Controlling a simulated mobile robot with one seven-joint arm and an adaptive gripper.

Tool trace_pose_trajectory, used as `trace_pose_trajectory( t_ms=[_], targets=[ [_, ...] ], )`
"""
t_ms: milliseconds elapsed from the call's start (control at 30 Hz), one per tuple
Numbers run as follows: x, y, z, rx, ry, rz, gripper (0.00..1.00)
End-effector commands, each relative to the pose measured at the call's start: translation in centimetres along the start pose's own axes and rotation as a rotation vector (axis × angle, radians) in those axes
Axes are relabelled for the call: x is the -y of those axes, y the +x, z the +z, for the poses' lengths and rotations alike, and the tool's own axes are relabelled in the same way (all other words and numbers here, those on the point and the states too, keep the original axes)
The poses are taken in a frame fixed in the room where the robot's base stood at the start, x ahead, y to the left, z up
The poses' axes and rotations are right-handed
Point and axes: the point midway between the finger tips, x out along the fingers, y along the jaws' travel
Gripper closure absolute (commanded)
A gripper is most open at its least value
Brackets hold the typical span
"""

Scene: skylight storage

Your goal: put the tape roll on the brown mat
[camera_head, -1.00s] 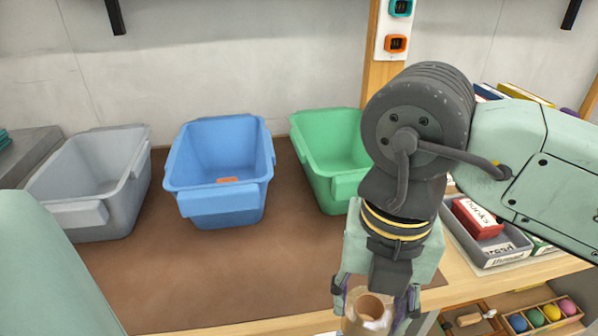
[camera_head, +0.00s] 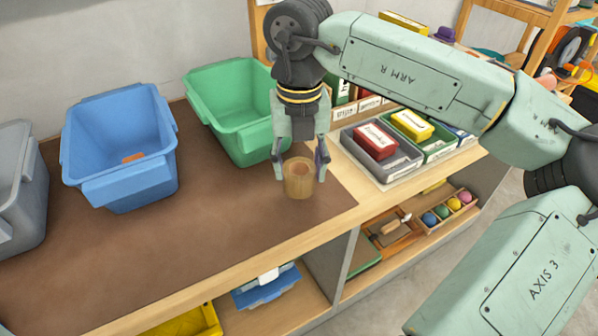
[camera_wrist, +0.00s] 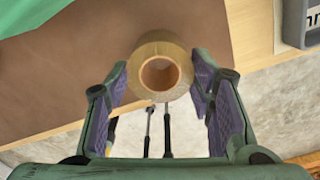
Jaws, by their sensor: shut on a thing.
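The tape roll (camera_head: 299,187) is tan with a round hole facing up. My gripper (camera_head: 299,176) is shut on it, one finger on each side. In the wrist view the roll (camera_wrist: 178,46) sits between the fingertips of my gripper (camera_wrist: 160,76). The brown mat (camera_head: 220,225) covers the bench top. In the head view the roll appears in front of the mat's right part, near its front right corner. In the wrist view the mat (camera_wrist: 85,60) lies behind and left of the roll. I cannot tell whether the roll touches the mat.
A green bin (camera_head: 229,104), a blue bin (camera_head: 129,190) and a grey bin (camera_head: 35,190) stand on the mat. The bench's wooden front edge (camera_head: 225,268) is close. The mat's front middle is clear.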

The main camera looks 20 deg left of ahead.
Motion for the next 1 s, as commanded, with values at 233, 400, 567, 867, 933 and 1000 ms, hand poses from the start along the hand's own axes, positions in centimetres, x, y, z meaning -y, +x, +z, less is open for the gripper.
trace_pose_trajectory(
  t_ms=[233, 400, 567, 867, 933, 1000],
  targets=[
    [-0.1, 3.0, -0.1, -0.002, -0.002, 0.002, 0.82],
    [-0.1, 3.2, -0.1, 0.001, 0.000, 0.001, 0.82],
    [-0.1, 3.5, -0.1, 0.000, 0.000, 0.001, 0.82],
    [-0.1, 3.5, -0.1, 0.000, 0.000, 0.001, 0.37],
    [-0.1, 3.5, -0.1, 0.000, 0.000, 0.001, 0.33],
    [-0.1, 3.5, -0.1, 0.000, 0.000, 0.001, 0.31]
  ],
)
